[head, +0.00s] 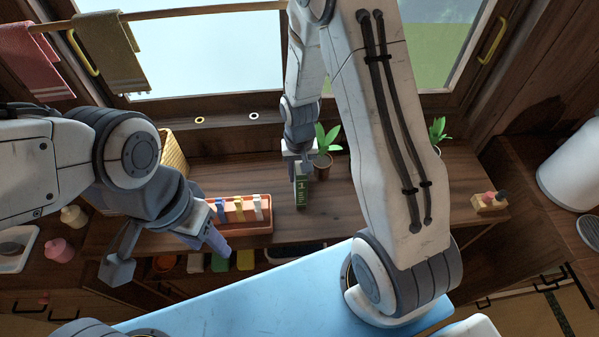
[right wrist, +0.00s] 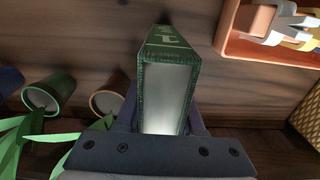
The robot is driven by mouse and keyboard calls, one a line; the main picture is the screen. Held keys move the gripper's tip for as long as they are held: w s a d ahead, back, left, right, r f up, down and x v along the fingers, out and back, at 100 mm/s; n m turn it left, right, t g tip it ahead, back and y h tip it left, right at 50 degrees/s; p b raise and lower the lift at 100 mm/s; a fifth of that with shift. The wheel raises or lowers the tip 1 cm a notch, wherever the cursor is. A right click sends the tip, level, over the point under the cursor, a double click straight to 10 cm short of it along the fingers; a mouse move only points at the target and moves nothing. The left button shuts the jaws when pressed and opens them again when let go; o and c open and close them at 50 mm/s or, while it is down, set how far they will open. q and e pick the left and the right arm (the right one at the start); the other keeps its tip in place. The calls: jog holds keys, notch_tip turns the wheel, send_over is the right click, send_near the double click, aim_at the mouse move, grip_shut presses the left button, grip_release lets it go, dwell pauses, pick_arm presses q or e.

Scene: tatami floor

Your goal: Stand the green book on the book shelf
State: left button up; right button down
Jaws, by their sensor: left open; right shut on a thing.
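The green book (head: 302,197) shows small near the middle of the head view, over the wooden counter, with pale marks on its cover. In the right wrist view the book (right wrist: 165,90) has its grey page edge towards the camera. My right gripper (head: 300,170) is shut on it; I cannot tell whether the book touches the wood. My left gripper (head: 165,252) is open and empty at the left, in front of the counter. A low wooden shelf under the counter holds several coloured items (head: 220,262); I cannot tell whether this is the book shelf.
An orange tray (head: 240,228) with blue, yellow and white items stands left of the book; it also shows in the right wrist view (right wrist: 262,52). A potted plant (head: 323,165) stands close to my right gripper. A wicker basket (head: 173,152) is at the back left.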

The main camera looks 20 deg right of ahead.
jog(key=shift+f, duration=0.2)
jog(key=c, duration=0.5)
grip_release()
jog(key=shift+r, duration=0.1)
